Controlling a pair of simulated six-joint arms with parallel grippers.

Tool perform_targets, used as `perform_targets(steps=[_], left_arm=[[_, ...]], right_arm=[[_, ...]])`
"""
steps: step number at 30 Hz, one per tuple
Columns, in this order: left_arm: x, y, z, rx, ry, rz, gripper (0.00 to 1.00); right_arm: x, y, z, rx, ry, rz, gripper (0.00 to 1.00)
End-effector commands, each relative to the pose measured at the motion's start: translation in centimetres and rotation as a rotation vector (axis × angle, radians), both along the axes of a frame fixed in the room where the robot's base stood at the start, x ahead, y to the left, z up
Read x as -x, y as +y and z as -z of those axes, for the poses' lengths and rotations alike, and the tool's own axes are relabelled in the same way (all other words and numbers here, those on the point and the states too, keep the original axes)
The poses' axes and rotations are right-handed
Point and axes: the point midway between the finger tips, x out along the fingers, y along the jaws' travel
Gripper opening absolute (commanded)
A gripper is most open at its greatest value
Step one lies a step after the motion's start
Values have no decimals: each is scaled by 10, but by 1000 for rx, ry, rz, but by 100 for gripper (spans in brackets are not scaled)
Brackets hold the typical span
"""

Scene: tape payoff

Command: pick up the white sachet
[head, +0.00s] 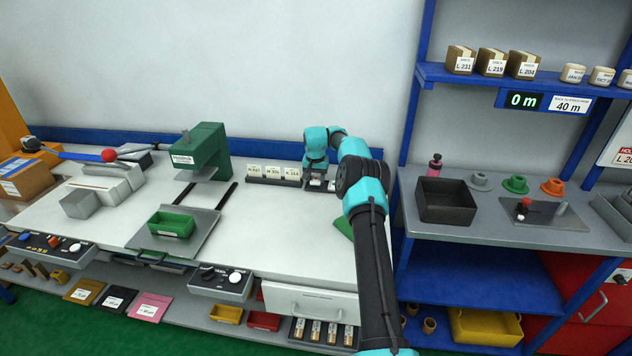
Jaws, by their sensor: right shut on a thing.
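Several white labelled sachets stand in a dark rack (273,181) at the back of the white bench, left of my right gripper. One of these white sachets (254,171) is at the rack's left end. My right gripper (318,184) points down at the rack's right end and is shut on a white sachet (315,182), which is mostly hidden by the gripper. I cannot tell whether that sachet is clear of the rack. My left gripper is not in view.
A green press (208,150) stands left of the rack, with a green tray (171,224) on the plate before it. A green item (344,228) lies partly behind my right arm. Blue shelving (455,77) rises at the right. The bench middle is clear.

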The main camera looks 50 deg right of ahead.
Motion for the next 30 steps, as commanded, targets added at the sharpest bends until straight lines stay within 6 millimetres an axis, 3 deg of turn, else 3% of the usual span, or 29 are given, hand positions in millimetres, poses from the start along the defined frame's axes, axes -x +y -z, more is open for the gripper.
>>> perform_targets(steps=[4,14,30], left_arm=[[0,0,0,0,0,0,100],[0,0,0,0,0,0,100],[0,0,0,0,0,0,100]], right_arm=[[0,0,-17,0,-1,0,23],[13,15,-18,0,1,-1,23],[64,72,-26,-1,1,-1,23]])
